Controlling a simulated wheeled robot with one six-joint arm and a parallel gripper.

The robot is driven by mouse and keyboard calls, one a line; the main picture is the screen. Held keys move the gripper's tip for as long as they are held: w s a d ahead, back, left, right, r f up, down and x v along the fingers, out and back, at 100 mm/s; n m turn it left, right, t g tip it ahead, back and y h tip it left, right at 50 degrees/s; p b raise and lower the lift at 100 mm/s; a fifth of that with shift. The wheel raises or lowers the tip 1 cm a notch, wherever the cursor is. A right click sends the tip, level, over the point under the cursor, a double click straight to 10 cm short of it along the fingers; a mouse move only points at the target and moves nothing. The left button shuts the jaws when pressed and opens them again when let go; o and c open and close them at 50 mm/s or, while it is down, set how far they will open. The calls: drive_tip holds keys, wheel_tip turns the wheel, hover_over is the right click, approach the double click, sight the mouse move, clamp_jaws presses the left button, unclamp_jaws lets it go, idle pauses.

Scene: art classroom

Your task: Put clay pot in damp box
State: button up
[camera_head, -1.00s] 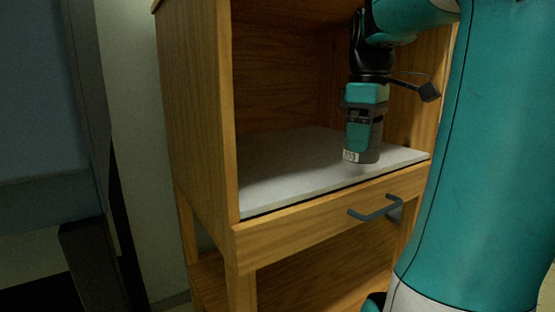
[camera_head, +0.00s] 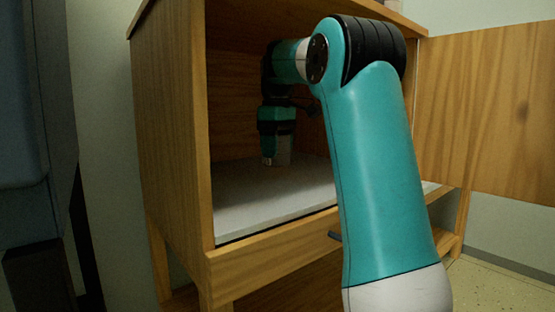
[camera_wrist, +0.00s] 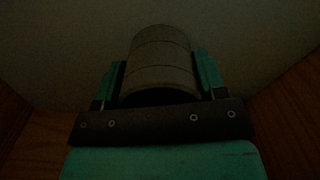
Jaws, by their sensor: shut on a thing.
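The clay pot is a grey, ribbed cylinder (camera_wrist: 160,62) between the two teal fingers of my gripper (camera_wrist: 162,78) in the wrist view. My gripper is shut on it. I cannot tell whether the pot touches the slab.
The cabinet's wooden door (camera_head: 490,120) stands swung open at the right. A drawer handle (camera_head: 335,235) is partly hidden behind my arm. The front and left of the slab are bare. A dark blue-grey piece of furniture (camera_head: 30,140) stands at the left.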

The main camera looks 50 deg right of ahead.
sight(277, 161)
drive_tip(key=shift+f+b, duration=1.45)
drive_tip(key=shift+f, duration=0.2)
drive_tip(key=shift+f, duration=0.1)
drive_tip(key=shift+f, duration=0.15)
drive_tip(key=o, duration=1)
wheel_tip(277, 161, up, 8)
drive_tip(key=p, duration=0.7)
drive_tip(key=shift+p, duration=0.3)
